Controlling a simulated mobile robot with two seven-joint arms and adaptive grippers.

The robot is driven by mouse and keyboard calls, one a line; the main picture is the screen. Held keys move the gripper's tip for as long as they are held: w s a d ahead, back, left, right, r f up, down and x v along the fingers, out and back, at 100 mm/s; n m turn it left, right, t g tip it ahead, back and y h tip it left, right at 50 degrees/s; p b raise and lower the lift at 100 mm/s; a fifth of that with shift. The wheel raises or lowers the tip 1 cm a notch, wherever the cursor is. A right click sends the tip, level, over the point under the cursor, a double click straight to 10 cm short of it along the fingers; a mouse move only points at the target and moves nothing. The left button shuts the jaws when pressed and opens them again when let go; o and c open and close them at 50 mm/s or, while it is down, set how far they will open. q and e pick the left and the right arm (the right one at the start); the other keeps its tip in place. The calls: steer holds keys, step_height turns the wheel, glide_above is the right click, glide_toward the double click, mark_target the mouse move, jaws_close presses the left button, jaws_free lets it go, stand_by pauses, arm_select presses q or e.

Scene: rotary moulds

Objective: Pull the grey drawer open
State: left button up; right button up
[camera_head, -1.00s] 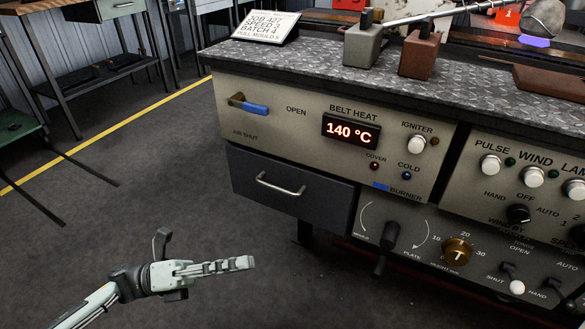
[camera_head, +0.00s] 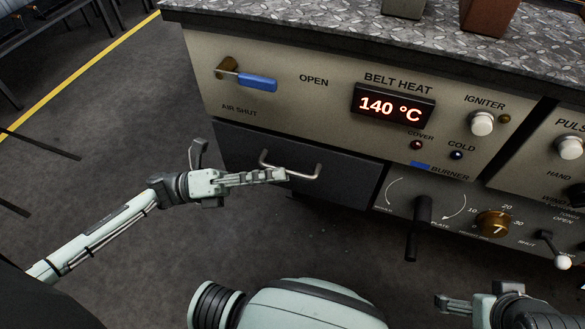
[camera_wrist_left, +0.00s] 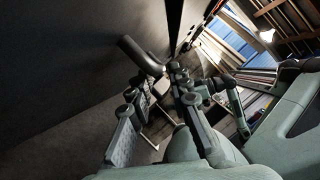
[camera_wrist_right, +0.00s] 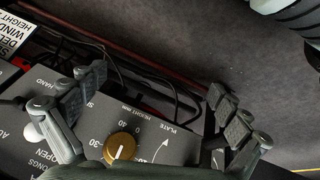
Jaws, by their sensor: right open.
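The grey drawer (camera_head: 335,181) sits under the panel marked AIR SHUT, and its front looks flush with the cabinet. Its metal bar handle (camera_head: 311,178) shows in the head view, and a dark curved part of it (camera_wrist_left: 138,54) shows in the left wrist view. My left gripper (camera_head: 284,174) is at the handle, its fingertips overlapping the bar. Its fingers are only a little apart; whether they grip the bar is unclear. My right gripper (camera_wrist_right: 158,90) is open and empty, below the right-hand control panel; it also shows low in the head view (camera_head: 443,303).
The blue-gripped air shut lever (camera_head: 257,82) is above the drawer. A black lever (camera_head: 422,212) and a brass knob (camera_head: 493,223) are on the panel to its right. A white-tipped switch (camera_head: 562,262) stands further right.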

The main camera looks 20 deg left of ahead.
mark_target(292, 171)
arm_select(q)
steer(key=x, duration=0.4)
jaws_close()
stand_by(0.4)
